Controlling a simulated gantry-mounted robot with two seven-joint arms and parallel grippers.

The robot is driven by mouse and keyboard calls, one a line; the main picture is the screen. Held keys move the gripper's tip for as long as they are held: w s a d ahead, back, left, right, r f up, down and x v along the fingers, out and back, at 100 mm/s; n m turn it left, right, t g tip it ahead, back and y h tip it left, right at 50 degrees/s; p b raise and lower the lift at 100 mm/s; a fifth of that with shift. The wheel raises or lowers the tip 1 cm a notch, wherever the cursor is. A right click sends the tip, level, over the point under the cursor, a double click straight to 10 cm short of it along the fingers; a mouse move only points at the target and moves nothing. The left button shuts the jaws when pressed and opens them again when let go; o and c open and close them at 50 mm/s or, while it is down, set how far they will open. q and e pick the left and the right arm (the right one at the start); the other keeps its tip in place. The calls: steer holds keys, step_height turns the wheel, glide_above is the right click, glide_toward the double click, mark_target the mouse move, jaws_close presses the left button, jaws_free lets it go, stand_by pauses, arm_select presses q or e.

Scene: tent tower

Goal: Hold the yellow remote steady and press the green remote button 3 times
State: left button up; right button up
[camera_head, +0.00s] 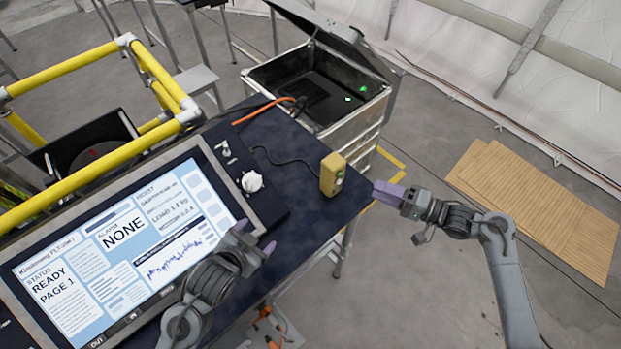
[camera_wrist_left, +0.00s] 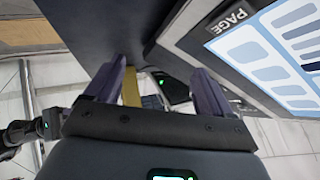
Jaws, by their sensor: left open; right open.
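The yellow remote (camera_head: 328,174) stands upright near the right edge of the dark table, with a cable running from it. Its green button (camera_head: 339,179) is on the side facing right. My right gripper (camera_head: 379,188) is open, just right of the remote and apart from it, its fingers pointing at the button side. My left gripper (camera_head: 257,238) is open and empty, left of and nearer than the remote, over the screen's right edge. In the left wrist view, my left fingers (camera_wrist_left: 160,78) are spread, and the yellow remote (camera_wrist_left: 131,88) shows partly hidden behind one finger.
A large tilted screen (camera_head: 130,240) reading READY, PAGE 1 and alarm NONE fills the table's left. A white knob (camera_head: 252,181) and small parts lie behind it. An open metal case (camera_head: 330,95) stands behind the table. Yellow rails (camera_head: 65,70) are at the left.

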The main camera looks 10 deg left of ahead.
arm_select(q)
steer(key=w+d+r+t+h, duration=0.2)
steer(key=w+d+t+h, duration=0.15)
steer(key=w+d, duration=0.4)
steer(key=m+h, duration=0.1)
steer(key=h, duration=0.6)
glide_toward(341, 156)
steer(key=shift+t+y, duration=0.25)
steer(key=x, duration=0.9)
steer(key=shift+d+f, duration=0.15)
steer(key=shift+d, duration=0.05)
steer(key=c, duration=1.2)
steer(key=shift+c, duration=0.5)
arm_select(e)
jaws_close()
arm_select(q)
steer(key=shift+f, duration=0.1)
